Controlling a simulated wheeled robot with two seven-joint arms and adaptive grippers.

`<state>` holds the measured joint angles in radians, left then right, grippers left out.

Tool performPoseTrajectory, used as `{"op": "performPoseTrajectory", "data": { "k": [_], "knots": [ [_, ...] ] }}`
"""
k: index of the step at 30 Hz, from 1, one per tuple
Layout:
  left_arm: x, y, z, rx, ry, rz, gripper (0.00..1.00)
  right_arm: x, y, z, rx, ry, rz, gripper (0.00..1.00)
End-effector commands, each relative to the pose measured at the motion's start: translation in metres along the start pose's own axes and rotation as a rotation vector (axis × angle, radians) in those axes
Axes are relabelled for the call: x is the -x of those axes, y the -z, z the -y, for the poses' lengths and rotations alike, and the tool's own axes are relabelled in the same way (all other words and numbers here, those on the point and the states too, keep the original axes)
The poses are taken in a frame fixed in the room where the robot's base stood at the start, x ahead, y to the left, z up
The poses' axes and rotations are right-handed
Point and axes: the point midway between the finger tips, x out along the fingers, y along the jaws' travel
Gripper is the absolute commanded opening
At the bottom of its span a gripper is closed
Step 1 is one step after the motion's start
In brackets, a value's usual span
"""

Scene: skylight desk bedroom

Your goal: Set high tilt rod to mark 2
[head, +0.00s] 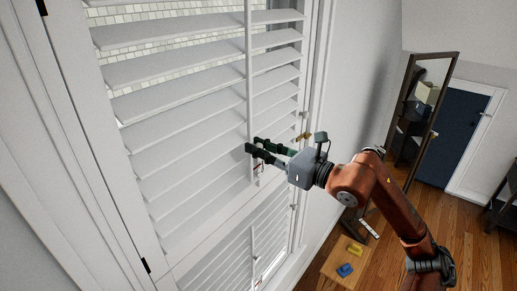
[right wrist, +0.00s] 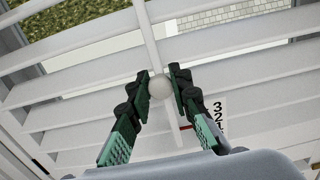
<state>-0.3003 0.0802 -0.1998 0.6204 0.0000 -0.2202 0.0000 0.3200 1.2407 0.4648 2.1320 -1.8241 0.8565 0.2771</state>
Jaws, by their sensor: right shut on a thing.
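The high tilt rod (head: 249,80) is a white vertical bar on the front of the upper white louvers (head: 180,108). It also shows in the right wrist view (right wrist: 146,30), with a round pale knob (right wrist: 160,87) on it. My right gripper (head: 251,145) is at the lower part of this rod, its dark green fingers shut on the knob from both sides in the right wrist view (right wrist: 161,85). A white scale plate (right wrist: 218,112) with black numerals 3, 2, 1 is just right of the fingers, partly hidden by one. A thin red line (right wrist: 186,128) shows beside it. My left gripper is not in view.
A lower louver panel with its own rod (head: 252,245) is below. A small wooden table (head: 335,268) with yellow and blue items stands on the floor. A dark-framed mirror (head: 447,75) and a blue door (head: 452,135) are at the right.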

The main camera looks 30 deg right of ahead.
Motion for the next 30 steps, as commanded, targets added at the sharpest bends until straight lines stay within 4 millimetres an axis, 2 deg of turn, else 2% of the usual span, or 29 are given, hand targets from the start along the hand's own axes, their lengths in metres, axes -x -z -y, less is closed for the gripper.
{"op": "performPoseTrajectory", "data": {
  "k": [2,3,9,20,26,30],
  "knots": [
    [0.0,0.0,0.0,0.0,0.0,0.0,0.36,0.0,0.0,0.0,0.0,0.001,-0.001,0.0],
    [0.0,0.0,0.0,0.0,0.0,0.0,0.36,0.0,0.0,0.0,0.0,0.001,-0.001,0.21],
    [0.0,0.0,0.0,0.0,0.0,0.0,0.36,0.0,0.0,0.0,0.0,0.0,-0.001,0.35],
    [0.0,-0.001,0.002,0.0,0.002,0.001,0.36,0.003,0.001,0.0,-0.001,0.0,-0.001,0.35],
    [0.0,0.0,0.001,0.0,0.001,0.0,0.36,0.029,0.001,0.001,-0.002,0.001,-0.002,0.35],
    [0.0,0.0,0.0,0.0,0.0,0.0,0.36,0.057,0.001,0.001,-0.003,0.002,-0.001,0.35]
  ]
}}
